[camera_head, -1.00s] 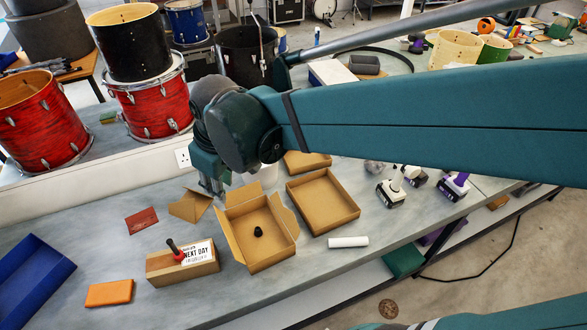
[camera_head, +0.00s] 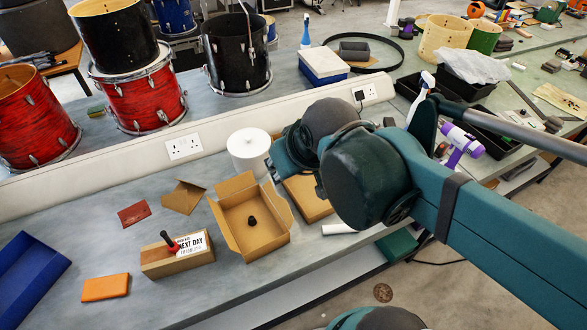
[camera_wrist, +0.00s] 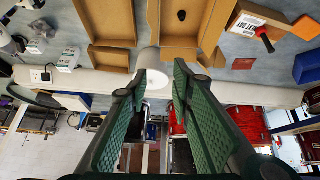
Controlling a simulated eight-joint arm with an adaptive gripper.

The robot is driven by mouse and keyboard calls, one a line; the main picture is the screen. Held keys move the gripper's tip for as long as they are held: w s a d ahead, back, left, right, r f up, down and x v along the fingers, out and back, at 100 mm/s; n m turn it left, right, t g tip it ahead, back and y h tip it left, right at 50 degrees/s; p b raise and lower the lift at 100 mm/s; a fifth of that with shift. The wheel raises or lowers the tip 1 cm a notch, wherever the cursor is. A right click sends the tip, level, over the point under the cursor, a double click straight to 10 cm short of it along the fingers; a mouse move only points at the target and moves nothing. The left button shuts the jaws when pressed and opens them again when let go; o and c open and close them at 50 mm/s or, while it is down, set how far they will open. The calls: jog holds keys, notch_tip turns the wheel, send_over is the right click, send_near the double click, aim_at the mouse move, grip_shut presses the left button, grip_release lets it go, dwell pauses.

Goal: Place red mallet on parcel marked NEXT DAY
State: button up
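The red mallet (camera_head: 174,247), red with a black end, is on the parcel marked NEXT DAY (camera_head: 159,265). Its red part meets the parcel beside the white label, and its black end sticks up at a tilt. In the wrist view the mallet (camera_wrist: 262,33) and parcel (camera_wrist: 244,24) show at the upper right. My gripper (camera_wrist: 160,72) is open and empty, its green fingers apart, well to the side of the parcel. In the head view the fingers are mostly hidden behind my wrist.
A white lidded tub (camera_head: 249,148) stands close to my gripper. An open carton (camera_head: 235,232) with a small black item is right of the parcel. An orange block (camera_head: 106,288) and a blue tray (camera_head: 30,275) lie left. Red drums (camera_head: 146,100) stand behind.

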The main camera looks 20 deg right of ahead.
jog(key=shift+s+d+m+t, duration=0.3)
jog(key=shift+s+d+m, duration=0.2)
jog(key=shift+s+d, duration=0.35)
jog(key=shift+w+d+f, duration=0.1)
jog(key=shift+w+f, duration=0.05)
jog(key=shift+f, duration=0.05)
notch_tip(320, 180, down, 8)
jog(key=b, duration=0.8)
dwell(0.6)
